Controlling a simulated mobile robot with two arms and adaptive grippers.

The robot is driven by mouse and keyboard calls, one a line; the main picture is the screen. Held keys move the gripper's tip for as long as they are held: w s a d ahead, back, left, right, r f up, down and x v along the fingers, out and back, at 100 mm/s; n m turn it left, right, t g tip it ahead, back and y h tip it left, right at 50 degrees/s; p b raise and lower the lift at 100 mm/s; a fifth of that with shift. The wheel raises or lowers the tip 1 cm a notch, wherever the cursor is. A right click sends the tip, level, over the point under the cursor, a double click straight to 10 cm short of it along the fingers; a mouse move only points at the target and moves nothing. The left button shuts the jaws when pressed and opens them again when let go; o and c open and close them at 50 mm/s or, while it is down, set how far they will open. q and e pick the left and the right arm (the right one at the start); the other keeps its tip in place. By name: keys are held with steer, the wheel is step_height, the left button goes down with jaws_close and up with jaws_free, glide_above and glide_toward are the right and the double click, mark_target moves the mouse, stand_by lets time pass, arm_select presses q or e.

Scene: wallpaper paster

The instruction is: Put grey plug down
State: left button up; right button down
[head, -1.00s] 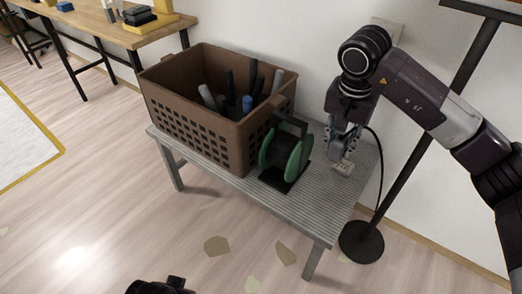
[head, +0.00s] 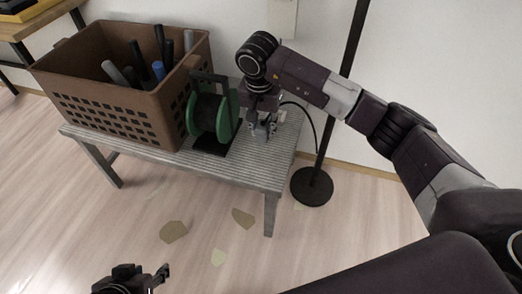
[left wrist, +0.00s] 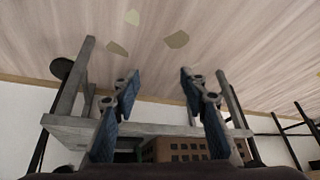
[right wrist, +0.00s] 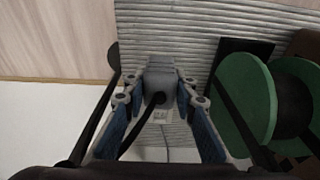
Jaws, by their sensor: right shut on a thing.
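The grey plug (right wrist: 161,78) shows in the right wrist view with a black cable at its end. My right gripper (right wrist: 158,98) is shut on it, with a blue-padded finger on each side. In the head view my right gripper (head: 265,131) points down at the right end of the grey ribbed bench (head: 262,172), beside the green cable reel (head: 225,118). The plug is at or just above the bench top; I cannot tell whether it touches. My left gripper (left wrist: 158,80) is open and empty, and also shows low in the head view (head: 158,277).
A brown crate (head: 100,108) with several rolls stands on the bench, left of the reel. A black pole on a round base (head: 312,187) stands right of the bench. A wall plate (head: 283,18) is behind. The bench top's front right is clear.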

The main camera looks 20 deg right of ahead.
mark_target(263, 142)
step_height(263, 142, down, 6)
steer(key=shift+r+b, duration=0.2)
steer(key=shift+b, duration=0.2)
step_height(263, 142, down, 4)
steer(key=shift+r+b, duration=0.1)
steer(key=shift+b, duration=0.3)
arm_select(q)
steer(key=w+d+r+t+h, duration=0.1)
steer(key=w+d+r+t, duration=0.2)
steer(key=w, duration=0.6)
step_height(263, 142, up, 3)
steer(key=shift+w+r+t, duration=0.1)
steer(key=shift+w+t, duration=0.05)
steer(key=shift+t, duration=0.95)
steer(key=shift+w+d+r, duration=0.1)
steer(key=shift+w+d, duration=0.05)
steer(key=shift+w+d+r, duration=0.1)
steer(key=shift+w+r, duration=0.1)
steer(key=shift+r, duration=0.05)
arm_select(e)
steer(key=c, duration=1.6)
jaws_free()
